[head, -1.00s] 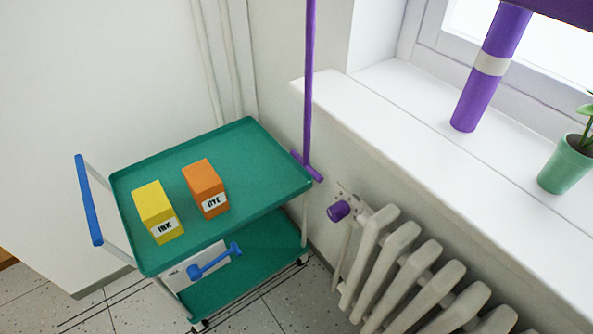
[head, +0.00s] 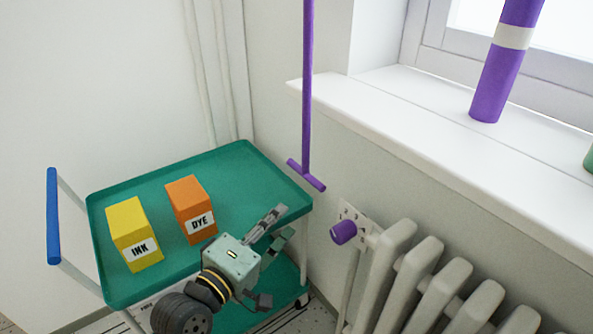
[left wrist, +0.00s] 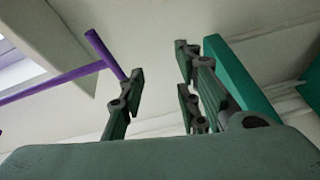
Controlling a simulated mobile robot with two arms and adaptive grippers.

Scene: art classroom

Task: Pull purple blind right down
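A thin purple rod (head: 308,85) hangs by the window corner and ends in a purple T-shaped handle (head: 306,175). My left gripper (head: 277,225) is below and left of the handle, above the right part of the cart. In the left wrist view the left gripper (left wrist: 160,80) is open, with nothing between its fingers. The handle (left wrist: 105,55) lies outside, beyond the left finger; its rod runs off to the left. Whether the finger touches it, I cannot tell. A thicker purple tube (head: 498,75) with a pale band rises over the window sill. My right gripper is not in view.
A green cart (head: 245,155) holds a yellow INK box (head: 128,225) and an orange DYE box (head: 188,200). A white radiator (head: 430,275) with a purple valve knob (head: 343,232) stands right of the handle, under the white sill (head: 400,150).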

